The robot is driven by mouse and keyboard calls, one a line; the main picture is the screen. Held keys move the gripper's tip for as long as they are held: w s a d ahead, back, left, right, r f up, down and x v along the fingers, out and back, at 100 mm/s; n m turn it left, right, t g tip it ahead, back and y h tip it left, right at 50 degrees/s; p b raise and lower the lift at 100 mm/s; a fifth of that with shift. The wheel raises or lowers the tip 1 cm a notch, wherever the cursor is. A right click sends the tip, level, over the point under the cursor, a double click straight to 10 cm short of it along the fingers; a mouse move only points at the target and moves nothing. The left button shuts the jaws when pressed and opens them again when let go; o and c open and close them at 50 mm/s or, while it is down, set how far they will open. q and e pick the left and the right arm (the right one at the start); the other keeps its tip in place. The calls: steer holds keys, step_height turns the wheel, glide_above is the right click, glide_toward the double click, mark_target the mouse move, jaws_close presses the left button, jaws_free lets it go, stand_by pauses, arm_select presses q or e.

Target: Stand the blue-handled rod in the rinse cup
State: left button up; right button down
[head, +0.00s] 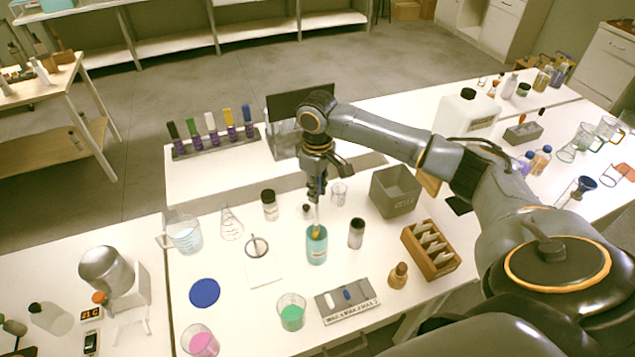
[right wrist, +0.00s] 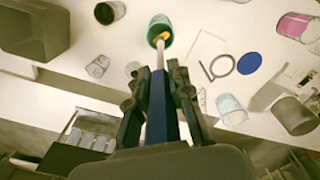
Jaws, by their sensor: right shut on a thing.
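My right gripper (head: 317,192) is shut on the blue-handled rod; the blue handle (right wrist: 157,108) lies between its fingers (right wrist: 157,82). The rod points down, its pale shaft (head: 317,213) ending in a yellow tip. The tip is at the mouth of a teal cup (head: 316,250) with a pale label, which also shows in the right wrist view (right wrist: 160,24). This looks like the rinse cup. The tip overlaps the cup's opening; I cannot tell how deep it sits. My left gripper is not in view.
A dark-capped jar (head: 356,234) stands close right of the cup, and a small clear glass (head: 339,193) behind it. A grey bin (head: 395,190) and a wooden rack (head: 430,249) are to the right. A green-filled beaker (head: 291,312) and blue disc (head: 204,293) lie in front.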

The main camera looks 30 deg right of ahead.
mark_target(318, 224)
steer(key=shift+s+f, duration=0.1)
steer(key=shift+f, duration=0.65)
steer(key=shift+f+b, duration=0.3)
steer(key=shift+f, duration=1.1)
steer(key=shift+f+b, duration=0.4)
steer(key=shift+f, duration=0.2)
steer(key=shift+f+b, duration=0.4)
steer(key=shift+f, duration=1)
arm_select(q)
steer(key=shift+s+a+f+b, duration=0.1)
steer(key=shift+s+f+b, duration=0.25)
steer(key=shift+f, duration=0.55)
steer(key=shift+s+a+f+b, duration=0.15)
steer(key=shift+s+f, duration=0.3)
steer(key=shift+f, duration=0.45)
arm_select(e)
steer(key=shift+f, duration=1.65)
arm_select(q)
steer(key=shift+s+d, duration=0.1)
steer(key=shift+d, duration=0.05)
